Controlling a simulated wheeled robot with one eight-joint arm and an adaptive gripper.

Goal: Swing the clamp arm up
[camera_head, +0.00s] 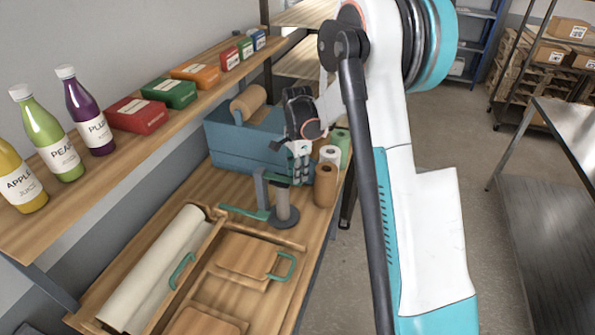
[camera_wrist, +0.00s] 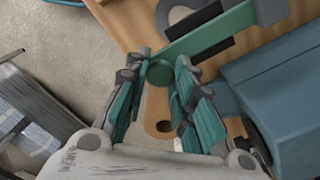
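The clamp stands on the wooden bench, with a grey upright post (camera_head: 260,190) beside a grey cylinder on a round dark base (camera_head: 283,214). Its teal clamp arm (camera_wrist: 215,32) shows in the wrist view as a straight bar with a rounded end and a grey block at the far end. In the head view the arm looks roughly level and is partly hidden by my gripper (camera_head: 301,176). In the wrist view my gripper (camera_wrist: 163,60) is open, with the bar's rounded end between its fingertips. I cannot tell whether the fingers touch it.
A blue bin (camera_head: 240,140) stands close behind the clamp. A brown roll (camera_head: 326,186) and other rolls stand close to its right. A shelf with juice bottles (camera_head: 88,115) and boxes overhangs on the left. Wooden trays with a green handle (camera_head: 284,266) lie in front.

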